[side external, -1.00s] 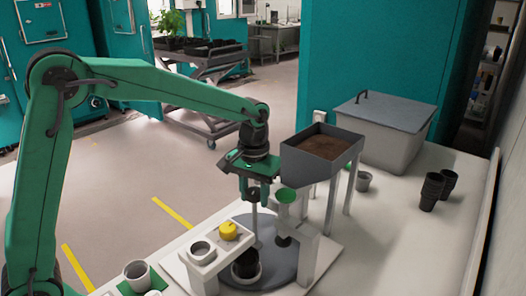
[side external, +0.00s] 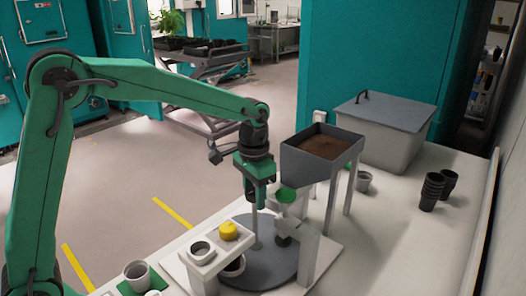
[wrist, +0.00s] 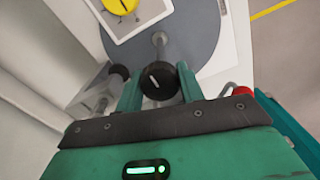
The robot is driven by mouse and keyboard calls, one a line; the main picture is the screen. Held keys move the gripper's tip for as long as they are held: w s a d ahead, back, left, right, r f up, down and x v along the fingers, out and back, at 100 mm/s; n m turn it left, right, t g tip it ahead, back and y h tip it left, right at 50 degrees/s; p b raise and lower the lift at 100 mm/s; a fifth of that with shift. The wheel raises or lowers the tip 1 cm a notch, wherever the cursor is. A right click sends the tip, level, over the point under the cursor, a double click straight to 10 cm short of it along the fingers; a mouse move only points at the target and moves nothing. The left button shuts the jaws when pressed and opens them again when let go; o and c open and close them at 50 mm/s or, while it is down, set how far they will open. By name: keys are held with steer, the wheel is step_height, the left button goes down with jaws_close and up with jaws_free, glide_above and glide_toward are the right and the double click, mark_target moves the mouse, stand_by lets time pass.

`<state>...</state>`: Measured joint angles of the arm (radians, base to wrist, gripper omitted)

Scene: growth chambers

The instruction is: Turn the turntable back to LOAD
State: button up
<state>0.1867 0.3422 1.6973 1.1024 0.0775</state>
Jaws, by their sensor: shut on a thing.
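The grey turntable (side external: 282,262) is a flat disc on the white base, and it also shows in the wrist view (wrist: 203,32). A thin grey post stands below my gripper (side external: 256,200) in the side view. In the wrist view my gripper (wrist: 158,88) has its two green fingers shut on a black knob (wrist: 158,75) with a white mark. A white-rimmed holder (side external: 234,268) on the disc is partly hidden under the white bridge. A yellow dial (side external: 229,230) sits on the bridge and at the top of the wrist view (wrist: 120,4). I cannot read any LOAD mark.
Black pots (side external: 431,192) stand at the right. The bench (side external: 400,245) at front right is clear.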

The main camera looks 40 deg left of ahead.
steer(key=m, duration=0.4)
steer(key=shift+r, duration=0.1)
steer(key=shift+m, duration=1)
